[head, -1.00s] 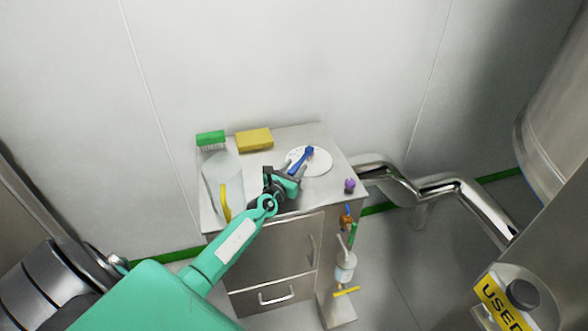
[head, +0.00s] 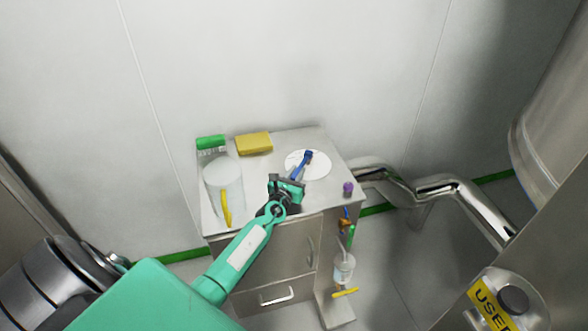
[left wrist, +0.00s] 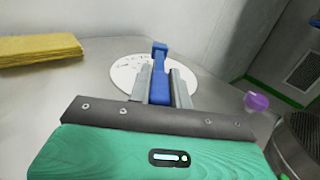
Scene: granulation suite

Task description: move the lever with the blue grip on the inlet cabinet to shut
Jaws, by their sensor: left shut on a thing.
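The lever with the blue grip (head: 305,161) stands on a round white plate (head: 322,167) on top of the steel inlet cabinet (head: 265,178). My left gripper (head: 292,183) is at the near end of the lever. In the left wrist view the blue grip (left wrist: 160,88) lies between my two grey fingers (left wrist: 160,84), which are shut on it. The lever runs away from the gripper to a blue block at its far end. The white plate (left wrist: 124,78) carries small dark marks, too small to read. My right gripper is out of view.
A green brush (head: 211,142), a yellow sponge (head: 254,142) and a clear container (head: 222,181) with a yellow handle stand left on the cabinet top. A purple knob (head: 348,188) is at its right edge. Steel pipes (head: 440,186) run to the right. A wall is behind.

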